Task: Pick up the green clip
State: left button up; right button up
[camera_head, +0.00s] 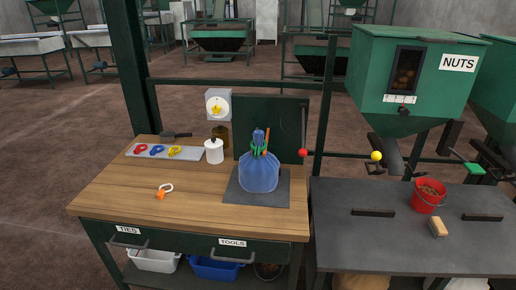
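I see no loose green clip that I can be sure of. A blue bag (258,172) stands on a dark mat on the wooden bench, its neck gathered upright. Something green (259,151) is around or against the neck; it is too small to tell whether it is a clip or a tie. An orange stick-like piece shows beside the neck. A grey tray (192,154) at the back left of the bench holds red, blue and yellow clip-like pieces. Neither of my grippers is in view.
A white lidded jar (214,151) stands between tray and bag. An orange-and-white ring-shaped piece (164,191) lies on the open front left of the bench (120,195). A dark upright panel (285,120) is behind the bag. A red bucket (427,195) stands on the right table.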

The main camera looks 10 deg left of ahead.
aim_at(260, 149)
jog(key=i+l, duration=0.15)
jog(key=l, duration=0.2)
jog(key=i+l, duration=0.15)
jog(key=l, duration=0.2)
jog(key=i+l, duration=0.2)
jog(key=l, duration=0.15)
jog(key=i+l+u, duration=0.1)
jog(key=l, duration=0.25)
